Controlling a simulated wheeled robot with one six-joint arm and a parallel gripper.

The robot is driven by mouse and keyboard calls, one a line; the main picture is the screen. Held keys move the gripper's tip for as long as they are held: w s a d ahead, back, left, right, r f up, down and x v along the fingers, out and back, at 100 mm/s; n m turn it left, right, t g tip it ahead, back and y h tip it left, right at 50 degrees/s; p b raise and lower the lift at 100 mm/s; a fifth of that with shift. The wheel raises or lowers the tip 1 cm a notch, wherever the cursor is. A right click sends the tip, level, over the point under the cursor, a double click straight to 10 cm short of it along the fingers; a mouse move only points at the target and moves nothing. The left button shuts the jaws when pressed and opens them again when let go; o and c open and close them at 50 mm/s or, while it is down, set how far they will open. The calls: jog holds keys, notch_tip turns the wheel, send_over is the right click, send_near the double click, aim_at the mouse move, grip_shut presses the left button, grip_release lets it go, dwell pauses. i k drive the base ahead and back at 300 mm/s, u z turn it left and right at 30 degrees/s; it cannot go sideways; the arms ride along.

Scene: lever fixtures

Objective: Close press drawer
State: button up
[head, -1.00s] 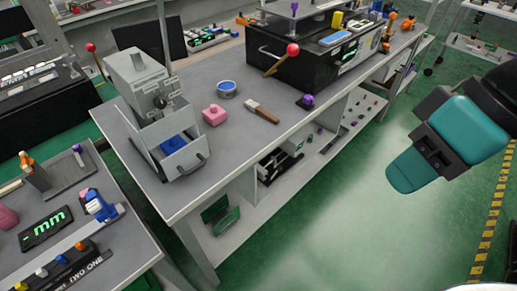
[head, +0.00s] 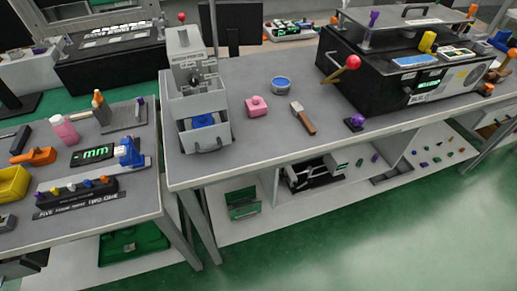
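The press (head: 187,62) is a grey upright machine at the left end of the long grey table. Its drawer (head: 206,139) is pulled out at the front, toward the table's near edge. The drawer has a light grey front with a dark curved handle (head: 207,148). A blue block (head: 203,121) lies inside the open drawer. My gripper and arm are not in view.
A pink block (head: 257,106), a blue round tin (head: 281,84) and a wooden-handled tool (head: 303,119) lie right of the press. A black box with a red-knobbed lever (head: 352,62) stands farther right. A cluttered side table (head: 135,189) is at left. Green floor in front is clear.

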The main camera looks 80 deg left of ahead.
aim_at(215, 137)
jog(key=k, duration=0.9)
jog(key=u, duration=2.55)
